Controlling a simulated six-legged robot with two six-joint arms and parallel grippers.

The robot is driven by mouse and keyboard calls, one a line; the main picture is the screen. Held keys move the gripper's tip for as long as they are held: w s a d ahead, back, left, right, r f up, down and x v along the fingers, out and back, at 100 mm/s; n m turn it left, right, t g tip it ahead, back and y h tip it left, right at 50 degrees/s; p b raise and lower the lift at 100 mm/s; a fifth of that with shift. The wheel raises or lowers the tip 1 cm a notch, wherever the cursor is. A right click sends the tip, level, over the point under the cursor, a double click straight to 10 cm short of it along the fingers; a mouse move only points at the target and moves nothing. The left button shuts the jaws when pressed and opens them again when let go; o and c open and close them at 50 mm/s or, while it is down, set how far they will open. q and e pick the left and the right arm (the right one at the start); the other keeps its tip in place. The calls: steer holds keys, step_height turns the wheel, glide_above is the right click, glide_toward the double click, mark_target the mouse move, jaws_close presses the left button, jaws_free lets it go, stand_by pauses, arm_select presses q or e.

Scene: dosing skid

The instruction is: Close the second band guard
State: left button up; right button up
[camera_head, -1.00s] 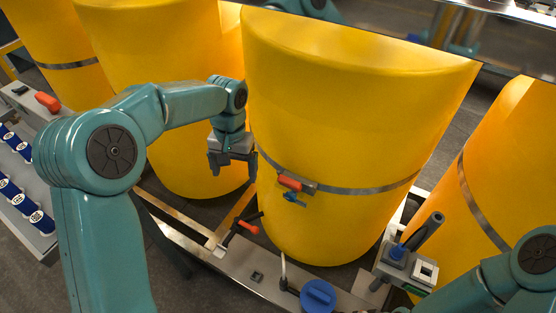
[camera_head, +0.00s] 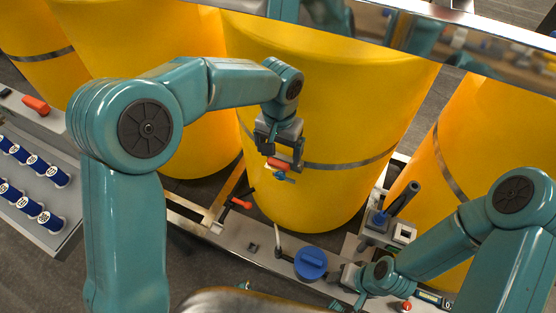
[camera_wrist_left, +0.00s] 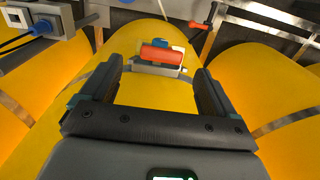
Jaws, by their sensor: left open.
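The red band guard (camera_head: 279,164) sits on the metal band (camera_head: 345,165) around the middle yellow drum (camera_head: 340,105). A small blue part (camera_head: 284,177) shows just below it. In the left wrist view the red guard (camera_wrist_left: 155,55) lies ahead, between the fingertips, with blue (camera_wrist_left: 168,43) beyond it. My left gripper (camera_head: 281,147) is open and empty at the guard, overlapping its upper edge in the head view; contact cannot be told. In the wrist view the two fingers (camera_wrist_left: 157,72) stand wide apart. My right gripper (camera_head: 345,276) is beside the blue round cap (camera_head: 310,263); its jaws are unclear.
A metal frame (camera_head: 225,232) runs below the drums, with a red-handled lever (camera_head: 240,203). A grey block with a black handle (camera_head: 402,200) stands to the right. Another red part (camera_head: 36,105) and a tray of blue cylinders (camera_head: 70,215) lie left. Other yellow drums flank the middle one.

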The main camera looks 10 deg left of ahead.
mark_target(278, 162)
arm_select(q)
step_height(278, 162, down, 6)
steer(key=shift+a+r, duration=0.1)
